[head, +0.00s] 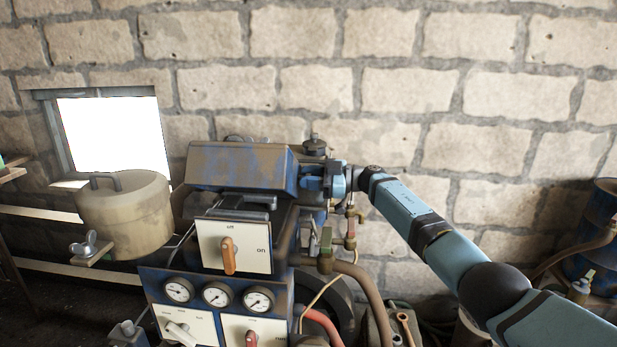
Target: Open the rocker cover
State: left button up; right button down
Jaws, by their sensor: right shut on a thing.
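The rocker cover (238,168) is a worn blue metal box with rusty patches on top of the engine. A dark handle-like bar (245,203) shows just below its front edge. My right gripper (311,181) reaches in from the right and is shut at the right end of the rocker cover. The exact grip point is small and partly hidden by the gripper itself. I cannot tell how far the cover is raised. My left gripper is not in view.
Below the cover is a white panel with an orange switch (229,255), above several gauges (217,295). A beige lidded canister (124,215) stands to the left. Hoses and brass valves (350,225) sit right of the engine. A stone wall (450,90) is behind; a blue drum (597,235) is far right.

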jog(key=shift+w+r+m, duration=0.25)
jog(key=shift+m, duration=0.05)
jog(key=c, duration=0.9)
grip_release()
jog(key=shift+f, duration=0.15)
jog(key=shift+o, duration=0.2)
jog(key=s+d+b, duration=0.2)
jog(key=d, duration=1.1)
jog(key=shift+s+d, duration=0.35)
jog(key=shift+a, duration=0.15)
